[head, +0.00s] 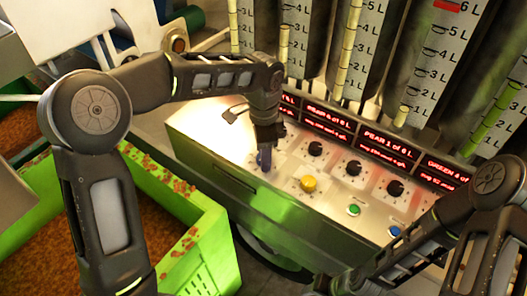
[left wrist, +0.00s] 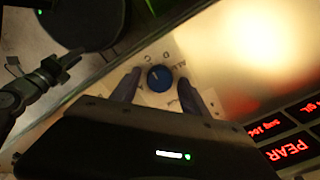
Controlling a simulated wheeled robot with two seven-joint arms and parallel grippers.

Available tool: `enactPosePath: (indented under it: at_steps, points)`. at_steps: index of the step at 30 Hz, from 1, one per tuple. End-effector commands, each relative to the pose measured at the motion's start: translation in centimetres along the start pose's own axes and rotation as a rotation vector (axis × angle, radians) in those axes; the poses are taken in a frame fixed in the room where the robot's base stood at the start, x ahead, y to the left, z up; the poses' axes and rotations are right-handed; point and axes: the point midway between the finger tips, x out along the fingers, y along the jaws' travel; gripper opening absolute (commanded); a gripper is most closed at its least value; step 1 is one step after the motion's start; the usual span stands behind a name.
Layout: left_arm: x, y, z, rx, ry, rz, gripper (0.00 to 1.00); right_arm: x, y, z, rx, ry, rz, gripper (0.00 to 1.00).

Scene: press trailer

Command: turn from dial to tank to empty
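In the head view my left gripper (head: 264,158) points down at the left part of the control panel (head: 215,140) and hides most of the dial. My right gripper (head: 328,284) is low at the bottom edge, partly cut off, its fingers unclear.
The panel also carries a yellow knob (head: 309,184), several black knobs, a green button (head: 354,210), a blue button (head: 395,231) and red-lettered displays (head: 386,143). Graduated tanks (head: 437,60) stand behind. A green bin (head: 205,235) of brown material stands at the lower left.

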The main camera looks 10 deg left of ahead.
Motion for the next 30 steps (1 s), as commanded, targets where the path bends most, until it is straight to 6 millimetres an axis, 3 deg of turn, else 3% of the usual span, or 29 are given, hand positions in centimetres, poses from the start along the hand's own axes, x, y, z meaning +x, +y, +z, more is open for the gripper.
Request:
enactPosePath:
  at_steps: [18, 30]
  points:
    - [-0.06, -0.04, -0.01, 0.000, 0.000, -0.001, 0.01, 0.00, 0.00, 0.00, 0.000, 0.000, 0.000, 0.36]
    - [-0.05, -0.05, -0.03, -0.031, 0.001, -0.002, 0.00, 0.14, 0.06, 0.00, 0.000, 0.000, 0.000, 0.36]
